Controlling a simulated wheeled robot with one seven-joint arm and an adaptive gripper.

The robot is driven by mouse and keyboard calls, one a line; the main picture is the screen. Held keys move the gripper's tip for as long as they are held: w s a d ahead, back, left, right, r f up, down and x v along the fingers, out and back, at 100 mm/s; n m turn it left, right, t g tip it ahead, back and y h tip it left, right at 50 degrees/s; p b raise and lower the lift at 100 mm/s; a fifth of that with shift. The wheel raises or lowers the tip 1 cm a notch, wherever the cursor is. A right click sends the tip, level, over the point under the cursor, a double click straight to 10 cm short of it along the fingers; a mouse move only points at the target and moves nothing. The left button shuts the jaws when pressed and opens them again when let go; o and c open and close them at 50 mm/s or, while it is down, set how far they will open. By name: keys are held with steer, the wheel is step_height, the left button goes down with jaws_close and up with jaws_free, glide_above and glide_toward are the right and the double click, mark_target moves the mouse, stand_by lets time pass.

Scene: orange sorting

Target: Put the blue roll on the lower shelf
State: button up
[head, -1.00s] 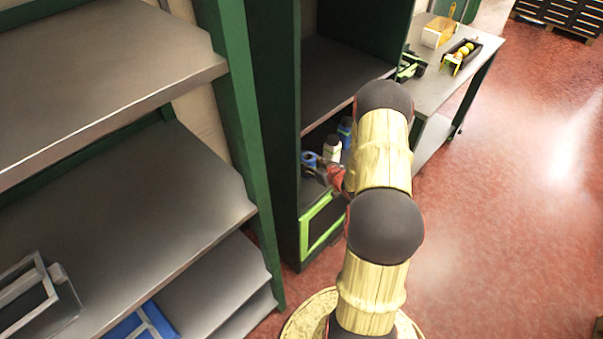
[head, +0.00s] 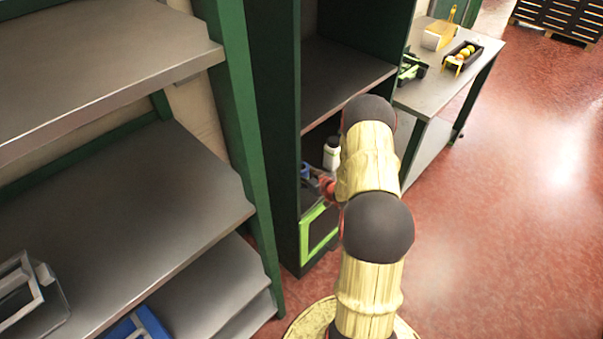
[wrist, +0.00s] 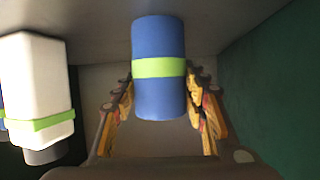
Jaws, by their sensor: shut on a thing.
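The blue roll (wrist: 158,98) with a lime-green band is between the two fingers of my gripper (wrist: 162,80) in the wrist view. My gripper is shut on it. In the head view a blue patch of the roll (head: 305,171) shows at the cabinet opening, left of my reddish gripper (head: 327,188), which my arm mostly covers. The cabinet has a grey upper shelf (head: 335,80). The lower compartment's floor is mostly hidden in the head view.
A white bottle (head: 331,155) with a dark cap stands in the cabinet beside the roll; it also shows in the wrist view (wrist: 36,85). A green-framed panel (head: 318,235) is below. Grey shelving (head: 130,190) stands left. A table (head: 440,85) stands right.

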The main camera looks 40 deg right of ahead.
steer(key=o, duration=1.2)
steer(key=shift+f, duration=0.1)
steer(key=shift+s+r, duration=0.1)
steer(key=shift+r, duration=0.15)
steer(key=p+v, duration=0.3)
steer(key=v, duration=0.8)
steer(key=shift+s+p, duration=0.4)
